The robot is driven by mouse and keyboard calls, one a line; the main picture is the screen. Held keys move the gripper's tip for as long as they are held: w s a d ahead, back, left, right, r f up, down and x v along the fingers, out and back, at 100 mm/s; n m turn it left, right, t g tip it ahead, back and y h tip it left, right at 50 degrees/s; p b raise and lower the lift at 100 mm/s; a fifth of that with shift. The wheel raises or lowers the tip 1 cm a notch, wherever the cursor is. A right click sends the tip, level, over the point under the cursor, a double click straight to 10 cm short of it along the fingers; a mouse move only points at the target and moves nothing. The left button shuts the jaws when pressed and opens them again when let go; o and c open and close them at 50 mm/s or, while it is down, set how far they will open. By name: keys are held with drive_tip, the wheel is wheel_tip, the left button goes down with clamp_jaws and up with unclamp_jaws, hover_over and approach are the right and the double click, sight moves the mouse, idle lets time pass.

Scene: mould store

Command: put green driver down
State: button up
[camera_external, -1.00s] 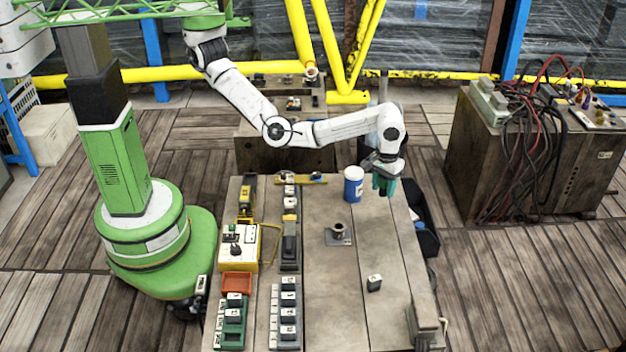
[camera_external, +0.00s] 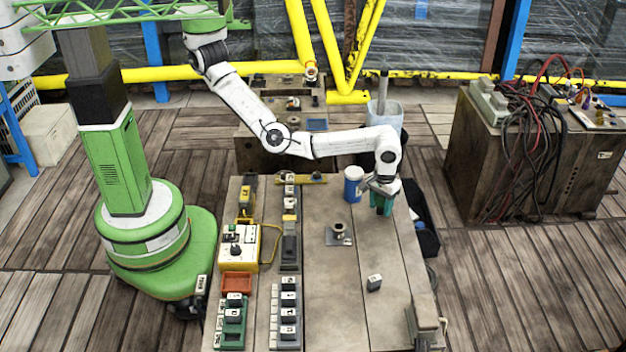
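My gripper (camera_external: 380,192) is at the far right part of the workbench (camera_external: 330,280), pointing down. A green object (camera_external: 382,204), which looks like the green driver, is at its fingers and appears held upright. Its lower end is at or just above the bench top; I cannot tell whether it touches. The fingers are small and partly hidden, but they look closed around the green object. A blue can with a white top (camera_external: 353,184) stands just left of my gripper.
A small metal post on a plate (camera_external: 339,235) and a small white-and-dark block (camera_external: 374,282) stand on the bench. Racks of blocks (camera_external: 287,310) and a yellow-white box (camera_external: 240,248) fill the left side. A dark bin (camera_external: 428,240) sits beyond the right edge. The bench's middle right is clear.

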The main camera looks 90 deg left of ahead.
drive_tip(key=o, duration=0.4)
drive_tip(key=shift+r, duration=0.1)
wheel_tip(320, 180, up, 12)
drive_tip(key=shift+r+p, duration=0.1)
drive_tip(key=shift+p, duration=0.75)
